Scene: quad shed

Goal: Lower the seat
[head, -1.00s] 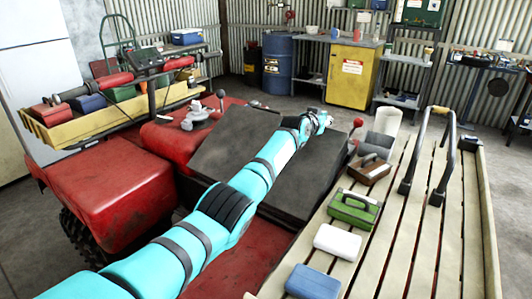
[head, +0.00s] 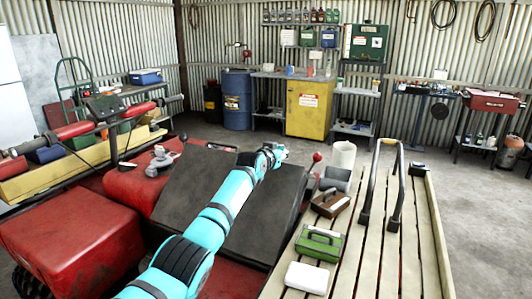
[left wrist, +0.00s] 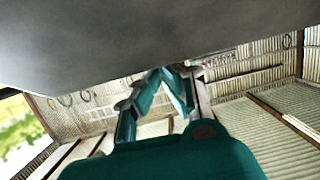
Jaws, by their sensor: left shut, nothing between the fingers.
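The seat is a dark, worn black pad (head: 262,212) on the red quad, standing tilted, with another dark panel (head: 195,182) to its left. My left arm stretches across the seat. My left gripper (head: 277,152) is at the seat's far upper edge and is shut and empty; in the head view it is small, and I cannot tell whether it touches the seat. In the left wrist view its fingers (left wrist: 170,78) are together just under a broad dark grey surface (left wrist: 110,35) that fills the top, apparently the seat's underside. My right gripper is not in view.
A slatted wooden rack (head: 350,250) right of the seat carries a green box (head: 319,243), a white box (head: 306,278), a brown box (head: 330,203) and a black bar handle (head: 368,190). A red-knobbed lever (head: 316,158) stands close to the gripper. Handlebars (head: 105,105) are at left.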

